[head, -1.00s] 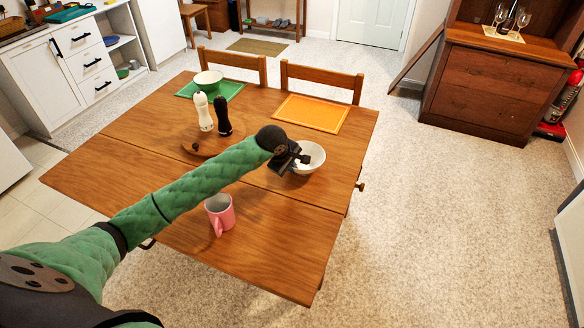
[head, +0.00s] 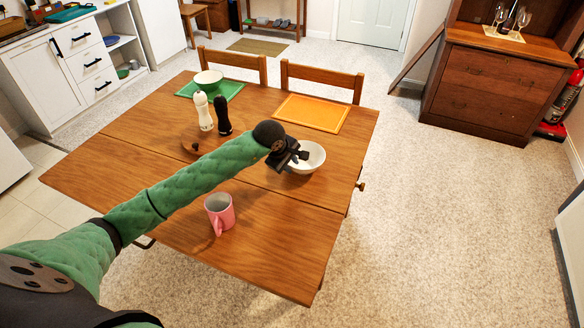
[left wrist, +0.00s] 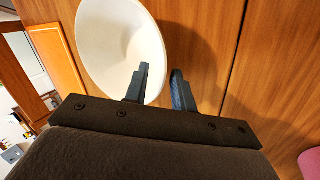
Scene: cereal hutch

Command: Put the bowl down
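A white bowl (head: 312,158) appears to rest upright on the near right part of the wooden table (head: 270,240). It also shows in the left wrist view (left wrist: 105,45). My left gripper (head: 297,157) is at the bowl's left rim, covering part of it. In the left wrist view my left gripper (left wrist: 160,88) has its two fingers apart, one over the inside of the bowl and one outside the rim. A small gap shows between the rim and the outer finger. My right gripper is not in view.
A pink mug (head: 219,212) stands in front of my left arm. White (head: 203,111) and black (head: 223,115) mills stand behind it. An orange placemat (head: 311,113) lies beyond the bowl. A second bowl (head: 208,79) sits on a green placemat (head: 226,93). The table's front right is clear.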

